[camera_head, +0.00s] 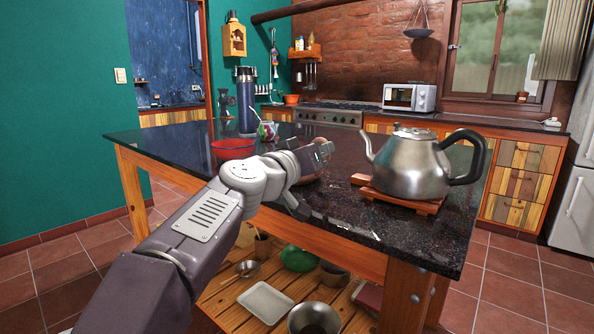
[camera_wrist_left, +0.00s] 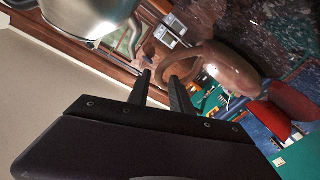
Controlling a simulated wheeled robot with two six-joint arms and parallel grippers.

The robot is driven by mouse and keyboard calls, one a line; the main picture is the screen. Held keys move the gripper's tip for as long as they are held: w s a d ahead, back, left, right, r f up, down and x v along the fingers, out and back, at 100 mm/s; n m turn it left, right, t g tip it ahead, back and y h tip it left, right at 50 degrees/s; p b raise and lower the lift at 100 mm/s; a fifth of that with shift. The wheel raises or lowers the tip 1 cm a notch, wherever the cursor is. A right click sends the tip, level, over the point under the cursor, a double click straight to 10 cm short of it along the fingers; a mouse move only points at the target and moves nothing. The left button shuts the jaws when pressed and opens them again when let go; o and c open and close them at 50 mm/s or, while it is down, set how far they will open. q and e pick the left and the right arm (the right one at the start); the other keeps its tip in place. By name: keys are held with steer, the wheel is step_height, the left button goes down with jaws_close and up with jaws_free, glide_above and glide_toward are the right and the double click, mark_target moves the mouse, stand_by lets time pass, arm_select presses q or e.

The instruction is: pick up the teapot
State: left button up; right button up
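A steel kettle-like teapot (camera_head: 408,165) with a black handle stands upright on a wooden trivet (camera_head: 411,200), on the right of the dark stone counter. Its lower part also shows at the top left of the left wrist view (camera_wrist_left: 92,18). My left gripper (camera_head: 318,180) is to its left, over the counter's front edge, apart from it. In the left wrist view its two fingers (camera_wrist_left: 162,80) are spread. A brown glossy pot (camera_wrist_left: 228,68) with a loop handle lies just beyond the fingertips, mostly hidden behind the gripper in the head view. My right gripper is not in view.
A red bowl (camera_head: 232,149), a dark blue flask (camera_head: 246,103) and a patterned mug (camera_head: 267,131) stand at the counter's left. The shelf below holds a white tray (camera_head: 265,302) and bowls. The counter behind the steel teapot is clear.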

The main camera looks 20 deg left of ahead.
arm_select(q)
steer(key=w, duration=0.4)
steer(key=shift+w+d+f+p, duration=0.2)
steer(key=shift+d+f+p, duration=0.1)
steer(key=shift+d+p, duration=0.05)
jaws_close()
stand_by(1.0)
